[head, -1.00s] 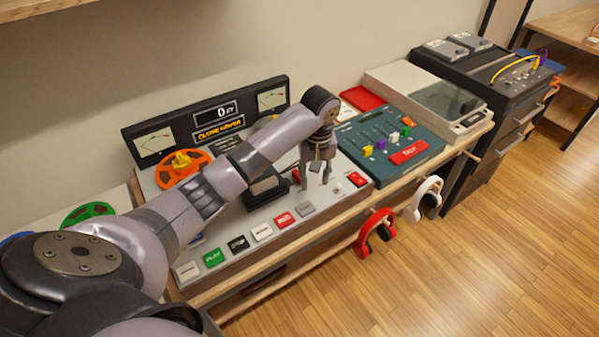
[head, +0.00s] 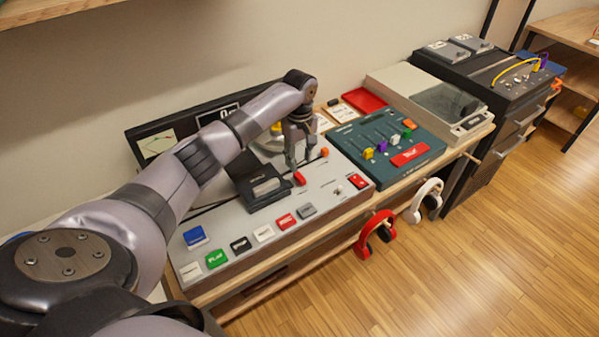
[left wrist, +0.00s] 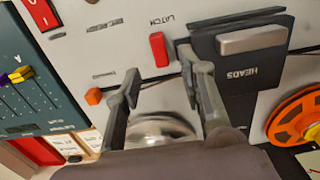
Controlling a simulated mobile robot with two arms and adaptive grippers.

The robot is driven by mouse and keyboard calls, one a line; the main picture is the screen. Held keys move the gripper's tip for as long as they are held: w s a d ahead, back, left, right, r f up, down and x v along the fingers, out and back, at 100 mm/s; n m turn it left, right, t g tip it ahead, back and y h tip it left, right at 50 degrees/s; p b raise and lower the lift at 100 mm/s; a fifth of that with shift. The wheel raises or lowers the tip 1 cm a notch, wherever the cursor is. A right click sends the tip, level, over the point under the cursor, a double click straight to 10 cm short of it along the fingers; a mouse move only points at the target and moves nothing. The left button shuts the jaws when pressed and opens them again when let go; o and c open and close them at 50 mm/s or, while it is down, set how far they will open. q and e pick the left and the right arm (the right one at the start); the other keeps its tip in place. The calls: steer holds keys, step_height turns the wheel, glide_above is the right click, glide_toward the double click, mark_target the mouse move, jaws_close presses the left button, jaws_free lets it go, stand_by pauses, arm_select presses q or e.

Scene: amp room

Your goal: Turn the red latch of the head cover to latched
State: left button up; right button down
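The red latch (head: 300,179) is a small red bar on the grey tape-deck panel, right of the black head cover (head: 268,189). In the left wrist view the latch (left wrist: 159,49) is beside the word LATCH, close to the black cover (left wrist: 250,78) marked HEADS. The cover appears to lie down on the panel. My left gripper (head: 301,164) is above the panel just behind the latch, its fingers apart with nothing between them. In the left wrist view its fingertips (left wrist: 160,75) point toward the latch; contact is not evident. My right gripper is not in view.
Several coloured buttons, including a green one (head: 215,259), line the deck's front. An orange knob (head: 324,153) is right of the gripper. A teal mixer (head: 432,146) stands to the right. Red headphones (head: 376,234) hang at the front edge. My left arm hides the orange reel.

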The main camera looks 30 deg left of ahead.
mark_target(300, 176)
arm_select(q)
step_height(300, 176, down, 7)
steer(key=shift+r, duration=0.1)
steer(key=shift+c, duration=0.6)
jaws_close()
